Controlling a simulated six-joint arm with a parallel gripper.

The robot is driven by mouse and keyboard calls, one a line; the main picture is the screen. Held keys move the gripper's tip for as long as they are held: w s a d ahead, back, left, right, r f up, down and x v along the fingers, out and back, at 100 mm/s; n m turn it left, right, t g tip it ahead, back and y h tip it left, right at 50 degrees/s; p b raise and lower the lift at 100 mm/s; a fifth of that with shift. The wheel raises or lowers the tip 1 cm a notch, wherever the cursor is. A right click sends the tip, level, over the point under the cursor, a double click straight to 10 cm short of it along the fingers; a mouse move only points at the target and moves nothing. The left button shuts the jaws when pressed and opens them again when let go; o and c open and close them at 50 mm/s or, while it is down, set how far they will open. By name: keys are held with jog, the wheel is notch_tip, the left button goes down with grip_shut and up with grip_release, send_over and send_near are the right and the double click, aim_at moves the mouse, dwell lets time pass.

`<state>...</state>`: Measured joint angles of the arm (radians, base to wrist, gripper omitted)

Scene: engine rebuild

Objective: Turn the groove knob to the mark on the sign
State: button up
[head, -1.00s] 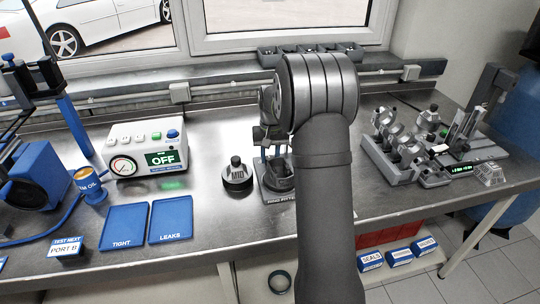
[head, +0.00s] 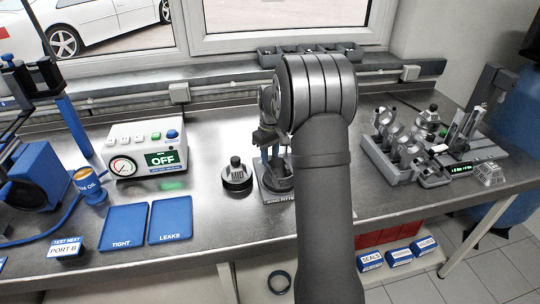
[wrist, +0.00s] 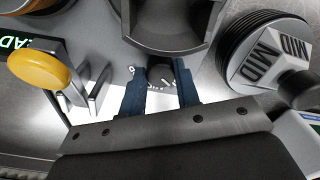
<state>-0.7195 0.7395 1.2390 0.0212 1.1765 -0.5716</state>
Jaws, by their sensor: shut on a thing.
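The groove knob (wrist: 160,73) is a small dark knob at the front of the grey ring-fitter station, with pale tick marks beside it in the wrist view. My gripper (wrist: 160,88) has its two blue fingers on either side of the knob and is shut on it. In the head view my gripper (head: 270,152) is low over the station (head: 275,199), and my arm hides part of it. The sign reading MID (wrist: 265,60) is on a dark ribbed round stand. It also shows left of the station in the head view (head: 236,178). The knob's pointer is too small to read.
The tester box (head: 145,150) reads OFF. Blue trays TIGHT (head: 123,227) and LEAKS (head: 170,222) lie at left. A grey parts fixture (head: 390,160) stands at right.

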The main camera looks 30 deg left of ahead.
aim_at(271, 157)
jog(key=shift+r, duration=0.1)
dwell(0.3)
jog(key=o, duration=1)
jog(key=r, duration=1.7)
jog(key=shift+w+r, duration=0.2)
jog(key=f, duration=1.7)
jog(key=shift+s+f, duration=0.2)
jog(key=shift+f, duration=0.1)
